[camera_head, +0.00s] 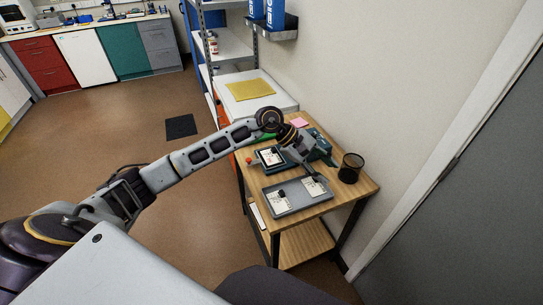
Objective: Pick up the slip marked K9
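A grey tray (297,206) lies near the front of the small wooden table. Two white slips lie in it, a left slip (283,203) and a right slip (313,190). Their print is too small to read, so I cannot tell which is marked K9. Another white card (270,157) sits on a dark device behind the tray. My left gripper (318,178) points down at the upper part of the right slip and hides some of it. I cannot tell whether it touches the slip or how far its fingers are apart. My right gripper is out of view.
A black mesh cup (350,168) stands at the table's right side, close to my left gripper. A pink note pad (299,122) lies at the back of the wooden table (329,206). Shelving (231,45) stands beyond, and a wall runs along the right.

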